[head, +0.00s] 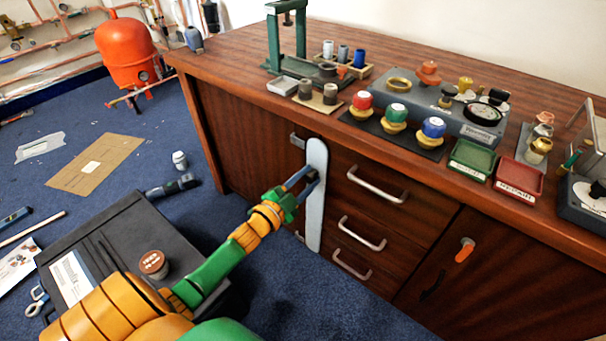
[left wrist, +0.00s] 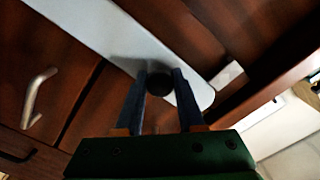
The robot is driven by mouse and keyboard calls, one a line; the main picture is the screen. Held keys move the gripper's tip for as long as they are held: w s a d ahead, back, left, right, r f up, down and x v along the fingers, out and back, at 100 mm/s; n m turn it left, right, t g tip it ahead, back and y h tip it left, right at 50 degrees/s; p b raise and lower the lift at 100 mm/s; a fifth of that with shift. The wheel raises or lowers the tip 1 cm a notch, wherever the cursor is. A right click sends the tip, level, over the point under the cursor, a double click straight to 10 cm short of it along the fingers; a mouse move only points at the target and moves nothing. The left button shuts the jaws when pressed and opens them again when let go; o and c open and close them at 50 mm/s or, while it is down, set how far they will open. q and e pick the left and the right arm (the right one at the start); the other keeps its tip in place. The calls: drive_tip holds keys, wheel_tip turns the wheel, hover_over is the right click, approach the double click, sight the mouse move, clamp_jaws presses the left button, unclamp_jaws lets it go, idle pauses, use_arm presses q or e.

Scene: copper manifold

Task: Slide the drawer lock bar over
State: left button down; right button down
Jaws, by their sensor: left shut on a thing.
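The drawer lock bar (head: 315,220) is a long pale bar with rounded ends. It stands upright on the front of the wooden cabinet, left of the drawer handles. It also shows in the left wrist view (left wrist: 105,32), running diagonally, with a dark round knob (left wrist: 159,86) near one end. My left gripper (head: 309,177) is at the upper part of the bar. In the left wrist view its two blue fingers (left wrist: 160,80) are on either side of the knob, shut on it. My right gripper is not in view.
Drawer handles (head: 377,187) stick out right of the bar. Small grey brackets (head: 298,141) sit at its left edge. A door with an orange handle (head: 465,249) is further right. A black case (head: 115,235) lies on the floor under my left arm.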

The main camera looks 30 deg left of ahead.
use_arm(q)
drive_tip(key=shift+d+f, duration=0.1)
drive_tip(key=shift+d, duration=0.05)
drive_tip(key=c, duration=0.9)
unclamp_jaws()
drive_tip(key=o, duration=0.4)
drive_tip(key=shift+d, duration=0.15)
drive_tip(key=shift+s, duration=0.15)
drive_tip(key=s+p, duration=0.1)
drive_tip(key=s, duration=0.5)
drive_tip(key=shift+s+a+p, duration=0.35)
drive_tip(key=shift+s+p, duration=0.05)
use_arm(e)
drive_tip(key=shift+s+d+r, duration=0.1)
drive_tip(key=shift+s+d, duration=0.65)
